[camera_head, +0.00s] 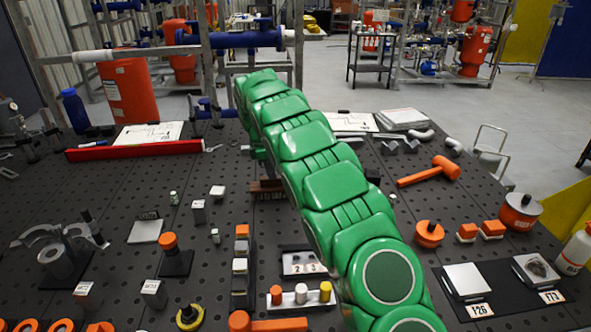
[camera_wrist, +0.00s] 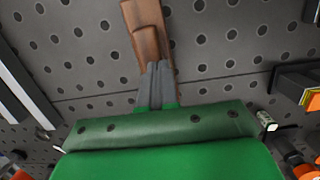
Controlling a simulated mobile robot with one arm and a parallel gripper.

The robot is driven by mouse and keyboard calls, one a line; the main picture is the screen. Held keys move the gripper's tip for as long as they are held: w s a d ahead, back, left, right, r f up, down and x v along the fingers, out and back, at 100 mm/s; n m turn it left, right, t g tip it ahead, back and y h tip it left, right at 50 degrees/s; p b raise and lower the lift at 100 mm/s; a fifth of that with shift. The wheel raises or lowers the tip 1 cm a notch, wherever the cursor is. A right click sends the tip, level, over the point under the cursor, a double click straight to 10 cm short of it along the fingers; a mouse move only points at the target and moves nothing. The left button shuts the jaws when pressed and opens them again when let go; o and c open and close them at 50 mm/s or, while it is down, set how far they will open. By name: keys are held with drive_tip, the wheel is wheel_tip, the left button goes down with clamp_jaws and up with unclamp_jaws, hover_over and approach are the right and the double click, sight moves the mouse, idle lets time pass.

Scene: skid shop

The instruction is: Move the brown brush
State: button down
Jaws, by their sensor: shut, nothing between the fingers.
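The brown brush (camera_wrist: 146,32) lies on the dark perforated table, straight ahead of my fingertips in the wrist view. In the head view, part of the brush (camera_head: 266,186) shows at the left edge of my green arm, which covers the rest. My gripper (camera_wrist: 157,68) has its two grey fingers together with nothing between them. The fingertips overlap the near end of the brush in the wrist view; whether they touch it I cannot tell. In the head view my gripper is hidden by the arm.
A small white block (camera_head: 217,191) stands left of the brush. A red bar (camera_head: 135,150) lies at the back left, and an orange mallet (camera_head: 431,172) lies right of my arm. Front blocks include a tray with colored pegs (camera_head: 300,302). Bare table surrounds the brush's left side.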

sight(260, 189)
drive_tip(key=shift+g, duration=0.3)
drive_tip(key=a, duration=0.1)
drive_tip(key=a+f, duration=0.1)
drive_tip(key=a, duration=0.1)
drive_tip(key=a+f, duration=0.1)
drive_tip(key=shift+s+a, duration=0.4)
drive_tip(key=shift+r, duration=0.1)
drive_tip(key=shift+w+d+r, duration=0.1)
drive_tip(key=shift+r, duration=0.65)
drive_tip(key=shift+w+a+r, duration=0.1)
drive_tip(key=shift+a+r, duration=0.1)
drive_tip(key=shift+a, duration=0.35)
drive_tip(key=a, duration=1)
drive_tip(key=shift+r, duration=0.35)
drive_tip(key=shift+w+a, duration=0.1)
drive_tip(key=shift+a, duration=0.1)
